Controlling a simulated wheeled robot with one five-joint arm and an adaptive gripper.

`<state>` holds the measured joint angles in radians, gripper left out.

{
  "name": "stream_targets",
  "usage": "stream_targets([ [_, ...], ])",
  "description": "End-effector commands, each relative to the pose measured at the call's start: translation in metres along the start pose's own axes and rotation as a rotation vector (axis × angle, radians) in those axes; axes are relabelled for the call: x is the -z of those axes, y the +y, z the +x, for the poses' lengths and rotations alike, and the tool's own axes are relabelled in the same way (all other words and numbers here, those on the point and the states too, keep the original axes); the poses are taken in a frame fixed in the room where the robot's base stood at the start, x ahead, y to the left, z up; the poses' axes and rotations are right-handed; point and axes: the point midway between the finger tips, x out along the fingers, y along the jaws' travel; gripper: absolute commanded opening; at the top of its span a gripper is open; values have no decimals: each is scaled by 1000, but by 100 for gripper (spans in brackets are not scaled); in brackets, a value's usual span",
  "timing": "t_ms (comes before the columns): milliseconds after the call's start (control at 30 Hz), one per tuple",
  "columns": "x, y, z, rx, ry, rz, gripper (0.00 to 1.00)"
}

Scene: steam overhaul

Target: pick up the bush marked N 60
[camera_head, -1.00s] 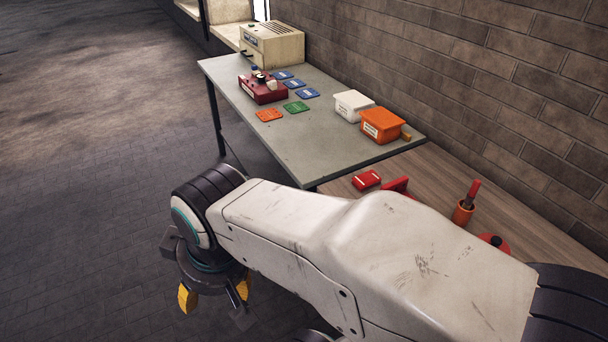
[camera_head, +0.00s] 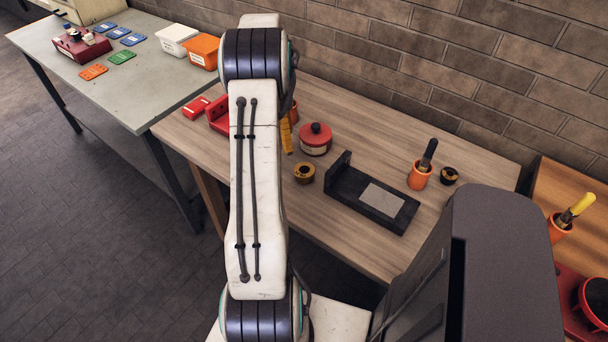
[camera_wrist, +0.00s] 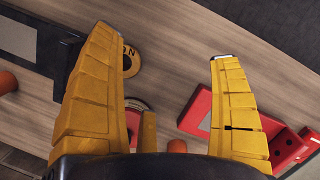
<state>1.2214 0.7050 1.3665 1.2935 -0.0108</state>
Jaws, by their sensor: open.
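A brass ring-shaped bush (camera_head: 304,172) lies on the wooden bench, left of a black fixture. In the wrist view it is partly covered by the left finger (camera_wrist: 131,64); a letter N shows on its face, but no number is readable. A second, darker bush (camera_head: 449,175) stands at the right, beside an orange cup; its marking cannot be read. My gripper (camera_wrist: 164,44) is open and empty above the bench, its yellow fingers apart. In the head view my arm hides most of it, with one yellow finger (camera_head: 287,136) showing behind the brass bush.
The black fixture with a grey plate (camera_head: 350,200) stands right of the brass bush. A red round pot (camera_head: 315,140) stands behind it. An orange cup (camera_head: 420,176) holds a dark-handled tool. A red block (camera_wrist: 280,137) lies under the right finger. Bare wood lies in front.

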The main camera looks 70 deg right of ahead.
Motion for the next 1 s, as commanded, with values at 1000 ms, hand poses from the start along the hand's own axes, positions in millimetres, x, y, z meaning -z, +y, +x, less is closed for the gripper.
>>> stream_targets([
  [1000, 21, 71, 93, 42, -81, 155, 84],
])
